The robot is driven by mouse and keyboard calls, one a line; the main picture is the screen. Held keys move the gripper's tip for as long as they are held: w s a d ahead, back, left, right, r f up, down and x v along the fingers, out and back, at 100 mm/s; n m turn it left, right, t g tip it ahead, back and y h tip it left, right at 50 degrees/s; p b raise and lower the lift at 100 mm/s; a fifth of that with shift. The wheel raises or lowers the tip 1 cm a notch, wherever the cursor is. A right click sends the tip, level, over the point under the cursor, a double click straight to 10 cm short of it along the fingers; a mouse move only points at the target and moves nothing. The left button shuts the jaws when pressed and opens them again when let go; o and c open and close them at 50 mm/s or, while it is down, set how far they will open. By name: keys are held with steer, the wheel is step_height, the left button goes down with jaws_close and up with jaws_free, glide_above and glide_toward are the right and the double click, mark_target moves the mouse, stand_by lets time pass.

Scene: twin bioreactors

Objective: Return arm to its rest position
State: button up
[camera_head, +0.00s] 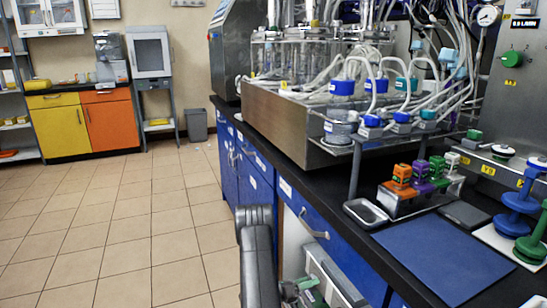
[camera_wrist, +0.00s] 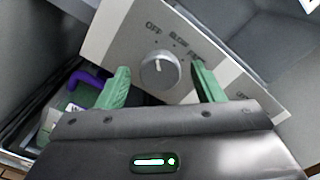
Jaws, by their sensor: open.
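My gripper (camera_wrist: 160,70) has two green fingers that stand apart with nothing held between them. In the wrist view, a grey knob (camera_wrist: 159,69) on a light panel (camera_wrist: 118,35) appears between the fingertips. The panel is marked OFF, SLOW and apparently FAST. I cannot tell whether the fingers touch the knob or how far behind them it lies. In the head view, part of my dark arm rises at the bottom centre, beside the bench front. Green parts, seemingly of my gripper (camera_head: 304,292), show low at the bottom edge, partly cut off.
The black bench (camera_head: 345,215) with blue drawers runs along the right. It carries the bioreactor unit (camera_head: 283,118), a rack of coloured blocks (camera_head: 405,203), a metal tray (camera_head: 366,213) and a blue mat (camera_head: 443,258). The tiled floor (camera_head: 130,225) at left is clear.

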steer(key=shift+m+p, duration=0.45)
steer(key=shift+m, duration=1.45)
